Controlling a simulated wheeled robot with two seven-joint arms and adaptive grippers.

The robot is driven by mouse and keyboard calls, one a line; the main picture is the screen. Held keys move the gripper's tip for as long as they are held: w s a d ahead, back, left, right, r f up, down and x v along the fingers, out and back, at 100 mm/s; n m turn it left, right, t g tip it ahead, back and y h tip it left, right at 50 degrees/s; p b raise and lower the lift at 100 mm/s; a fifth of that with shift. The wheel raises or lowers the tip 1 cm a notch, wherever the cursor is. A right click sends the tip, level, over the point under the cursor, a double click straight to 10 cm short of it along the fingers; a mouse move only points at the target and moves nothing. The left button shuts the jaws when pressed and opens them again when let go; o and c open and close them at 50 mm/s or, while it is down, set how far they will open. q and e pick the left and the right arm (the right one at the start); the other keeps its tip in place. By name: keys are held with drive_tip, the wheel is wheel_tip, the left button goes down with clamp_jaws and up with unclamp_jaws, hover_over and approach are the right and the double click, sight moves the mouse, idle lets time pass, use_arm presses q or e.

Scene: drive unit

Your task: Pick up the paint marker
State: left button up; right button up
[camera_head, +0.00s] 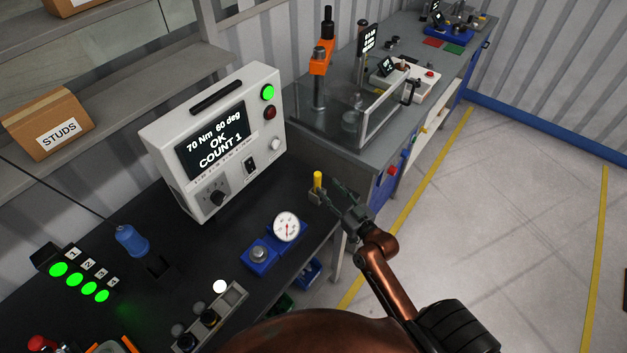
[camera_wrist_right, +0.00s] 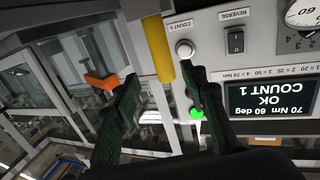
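The paint marker (camera_head: 318,180) is a yellow cylinder standing upright at the right edge of the black bench, its lower part hidden by a holder or my fingers. In the right wrist view the yellow marker (camera_wrist_right: 158,46) comes in from the top, and its end lies between the fingertips. My right gripper (camera_head: 329,193) is at the marker, reaching in from the right. In the wrist view its dark fingers (camera_wrist_right: 162,80) are spread, with a visible gap on the left side of the marker; contact on the right side is unclear. My left gripper is not in view.
A white torque controller (camera_head: 222,140) stands behind and left of the marker. A dial gauge (camera_head: 287,227) on a blue block is nearer. A grey bench (camera_head: 300,122) with a clear guard is beyond.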

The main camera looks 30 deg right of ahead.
sight(320, 179)
drive_tip(key=w, duration=0.2)
drive_tip(key=w+a+r+p, duration=0.1)
drive_tip(key=w, duration=0.1)
drive_tip(key=shift+w+f, duration=0.1)
drive_tip(key=shift+w, duration=1.1)
drive_tip(key=c, duration=0.7)
clamp_jaws()
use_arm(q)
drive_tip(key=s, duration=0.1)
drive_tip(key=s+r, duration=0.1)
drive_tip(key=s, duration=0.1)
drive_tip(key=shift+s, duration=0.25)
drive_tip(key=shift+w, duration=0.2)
